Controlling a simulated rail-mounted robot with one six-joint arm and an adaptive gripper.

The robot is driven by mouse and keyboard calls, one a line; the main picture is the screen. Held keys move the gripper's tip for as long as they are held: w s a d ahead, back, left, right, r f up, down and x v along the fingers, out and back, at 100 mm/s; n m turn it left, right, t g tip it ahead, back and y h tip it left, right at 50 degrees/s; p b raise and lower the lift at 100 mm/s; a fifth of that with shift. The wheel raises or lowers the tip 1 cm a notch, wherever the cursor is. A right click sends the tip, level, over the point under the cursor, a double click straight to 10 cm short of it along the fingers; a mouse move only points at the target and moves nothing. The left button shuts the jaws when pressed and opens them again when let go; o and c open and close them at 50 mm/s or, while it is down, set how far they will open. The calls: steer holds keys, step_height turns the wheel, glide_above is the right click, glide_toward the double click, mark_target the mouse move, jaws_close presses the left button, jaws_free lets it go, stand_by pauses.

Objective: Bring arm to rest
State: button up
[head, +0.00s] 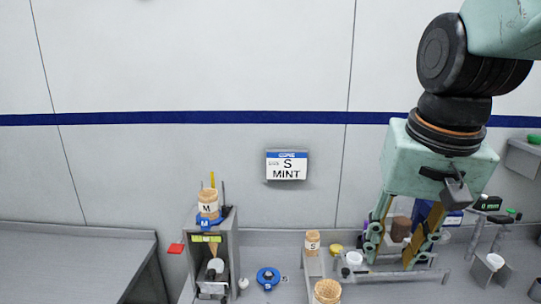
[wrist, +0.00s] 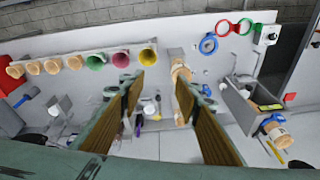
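My gripper (head: 394,246) hangs from the pale green arm at the right of the head view, fingers pointing down above the grey counter. In the wrist view my gripper (wrist: 158,92) has its two fingers, with brown inner pads, spread well apart. Nothing is held between them. Brown items show behind the fingers in the head view; they are partly hidden.
A grey dispenser (head: 231,250) with a cone stack marked M stands at the centre left. A cone stack marked S (head: 312,243) is left of my gripper. A sign (head: 287,165) reads S MINT. Several coloured cones (wrist: 121,60) line a rack. The left counter (head: 75,262) is bare.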

steer(key=s+f+n+t+b, duration=0.1)
steer(key=s+n+b, duration=0.1)
steer(key=s, duration=1.3)
steer(key=shift+s+a+n, duration=0.15)
steer(key=shift+a+n, duration=0.2)
steer(key=shift+n, duration=0.15)
steer(key=shift+d, duration=0.1)
stand_by(0.7)
